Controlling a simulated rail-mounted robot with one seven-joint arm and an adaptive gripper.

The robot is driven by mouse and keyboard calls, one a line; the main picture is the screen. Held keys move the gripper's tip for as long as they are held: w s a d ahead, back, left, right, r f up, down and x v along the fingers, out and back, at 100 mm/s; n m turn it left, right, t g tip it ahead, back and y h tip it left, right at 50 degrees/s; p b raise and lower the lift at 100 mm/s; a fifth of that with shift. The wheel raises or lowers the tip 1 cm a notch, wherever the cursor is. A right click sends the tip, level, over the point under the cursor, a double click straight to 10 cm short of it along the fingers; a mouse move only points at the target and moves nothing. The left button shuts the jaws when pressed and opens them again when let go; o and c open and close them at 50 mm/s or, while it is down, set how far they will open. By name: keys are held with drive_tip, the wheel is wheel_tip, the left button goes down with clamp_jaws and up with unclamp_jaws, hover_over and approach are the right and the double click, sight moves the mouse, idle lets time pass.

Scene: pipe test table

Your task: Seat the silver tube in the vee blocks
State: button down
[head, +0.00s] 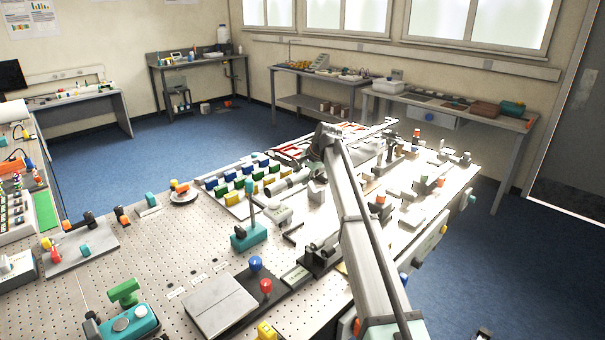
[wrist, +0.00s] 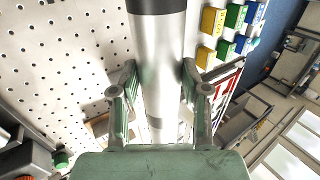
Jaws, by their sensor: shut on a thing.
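The silver tube (wrist: 157,60) runs lengthwise through the middle of the wrist view, with a dark band near its top end. My gripper (wrist: 157,78) has one green-padded finger on each side of it and is shut on it. In the head view a pale cylinder (head: 286,184), which looks like the tube, lies at a slant beside my gripper (head: 316,163). Rows of yellow, green and blue blocks (head: 240,181) stand to its left; they also show at the upper right of the wrist view (wrist: 213,20). I cannot tell which pieces are the vee blocks.
The perforated table (head: 160,250) is crowded with fixtures. A teal stand with an upright post (head: 250,235) is in front of the cylinder. Blue and red knobs (head: 256,264) and a grey plate (head: 218,303) are nearer.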

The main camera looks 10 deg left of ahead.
drive_tip(key=shift+f+b, duration=0.85)
drive_tip(key=shift+f, duration=2.65)
drive_tip(key=shift+f, duration=0.3)
drive_tip(key=shift+c, duration=2.4)
unclamp_jaws()
drive_tip(key=v, duration=1.2)
